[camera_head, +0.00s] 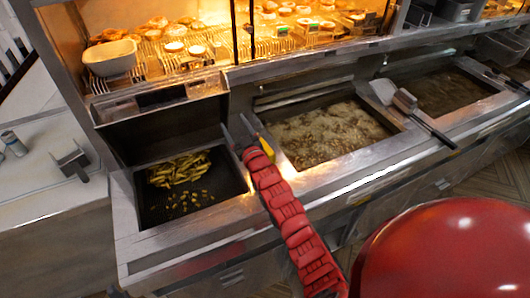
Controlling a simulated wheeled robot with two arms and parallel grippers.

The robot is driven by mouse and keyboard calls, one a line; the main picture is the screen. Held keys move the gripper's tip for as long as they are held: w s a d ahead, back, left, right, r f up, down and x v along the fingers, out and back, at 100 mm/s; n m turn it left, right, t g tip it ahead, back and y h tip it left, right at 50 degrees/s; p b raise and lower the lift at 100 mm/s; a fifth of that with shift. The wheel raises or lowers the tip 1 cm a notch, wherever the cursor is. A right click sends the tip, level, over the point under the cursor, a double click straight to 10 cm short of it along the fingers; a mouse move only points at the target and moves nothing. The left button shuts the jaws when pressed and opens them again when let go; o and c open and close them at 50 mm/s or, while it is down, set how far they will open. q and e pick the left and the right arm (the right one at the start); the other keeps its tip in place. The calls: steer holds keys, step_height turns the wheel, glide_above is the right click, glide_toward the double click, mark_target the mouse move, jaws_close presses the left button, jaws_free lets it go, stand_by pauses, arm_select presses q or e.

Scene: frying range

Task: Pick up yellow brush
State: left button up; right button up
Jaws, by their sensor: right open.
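A small yellow piece (266,146), which looks like part of the yellow brush, shows right beside my right gripper, at the divider between the two nearest fryer wells. The rest of it is hidden or too small to make out. My right gripper (234,122) is over this divider at the end of the red arm. Its two dark fingers are apart, with the yellow piece to the right of them and no object visible between them. I cannot tell whether it touches the yellow piece. My left gripper is not clearly seen.
The left well (200,212) holds fries. The middle well (325,134) holds bubbling oil. A dark-handled tool (405,100) lies between the middle and right wells. A lit food shelf (196,67) with a white bowl (110,58) stands behind. A counter (40,165) is at left.

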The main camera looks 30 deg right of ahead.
steer(key=w+d+g+h, duration=0.1)
steer(key=w+d+g, duration=0.3)
steer(key=d, duration=0.1)
steer(key=m+g+y, duration=0.1)
steer(key=m+g, duration=0.1)
steer(key=g, duration=0.9)
glide_toward(265, 146)
steer(key=b+x, duration=0.4)
steer(key=b, duration=0.1)
steer(key=shift+s+d+f, duration=0.15)
steer(key=shift+f, duration=0.4)
steer(key=shift+w+f+p, duration=0.1)
steer(key=shift+w+p, duration=0.1)
steer(key=shift+p, duration=0.1)
steer(key=p+x, duration=0.3)
steer(key=shift+w+f, duration=0.55)
steer(key=shift+f, duration=0.25)
